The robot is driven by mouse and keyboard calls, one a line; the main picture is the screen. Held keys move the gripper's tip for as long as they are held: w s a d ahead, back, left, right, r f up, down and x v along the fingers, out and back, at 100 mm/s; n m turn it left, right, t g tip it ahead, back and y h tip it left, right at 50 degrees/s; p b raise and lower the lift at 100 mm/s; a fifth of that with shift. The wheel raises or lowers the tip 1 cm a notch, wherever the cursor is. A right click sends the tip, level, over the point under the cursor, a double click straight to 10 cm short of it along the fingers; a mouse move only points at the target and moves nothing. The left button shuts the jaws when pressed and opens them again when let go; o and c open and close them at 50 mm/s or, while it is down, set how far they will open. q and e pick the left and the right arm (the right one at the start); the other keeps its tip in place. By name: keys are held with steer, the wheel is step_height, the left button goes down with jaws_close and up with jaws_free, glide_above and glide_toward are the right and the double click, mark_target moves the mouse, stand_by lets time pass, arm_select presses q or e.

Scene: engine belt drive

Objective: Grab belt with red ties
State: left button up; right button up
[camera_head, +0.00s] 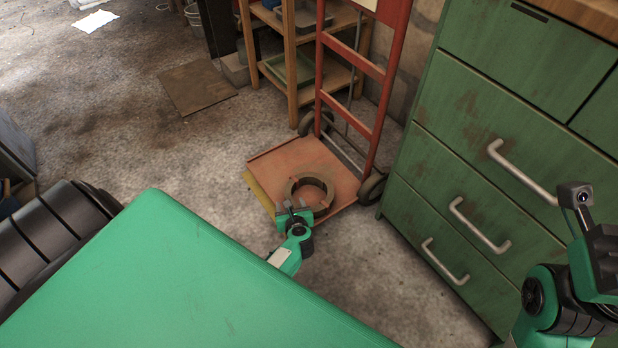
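A thick brown ring-shaped belt (323,181) lies flat on the red base plate of a hand truck. Small reddish marks, perhaps ties, show on it, but they are too small to be sure. My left gripper (293,207) is low at the belt's near left edge, by the front of the plate. Its fingers look very close to the belt. I cannot tell whether they touch or grip it. My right arm is at the far right, in front of the drawers, with its dark wrist end (580,197) raised. Its fingertips cannot be made out.
The red hand truck (349,58) stands upright with wheels beside its plate (290,158). A green drawer cabinet (470,130) with metal handles closes off the right. A wooden shelf (290,65) stands behind. A flat brown board (196,87) lies on the open concrete floor at left.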

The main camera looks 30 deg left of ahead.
mark_target(294, 182)
arm_select(q)
steer(key=shift+f+b+x, duration=0.25)
steer(key=shift+b+x, duration=1.2)
steer(key=shift+x, duration=0.95)
steer(key=shift+w+a+f, duration=0.15)
steer(key=shift+w+a, duration=0.05)
steer(key=shift+w, duration=0.2)
steer(key=shift+c, duration=0.2)
jaws_close()
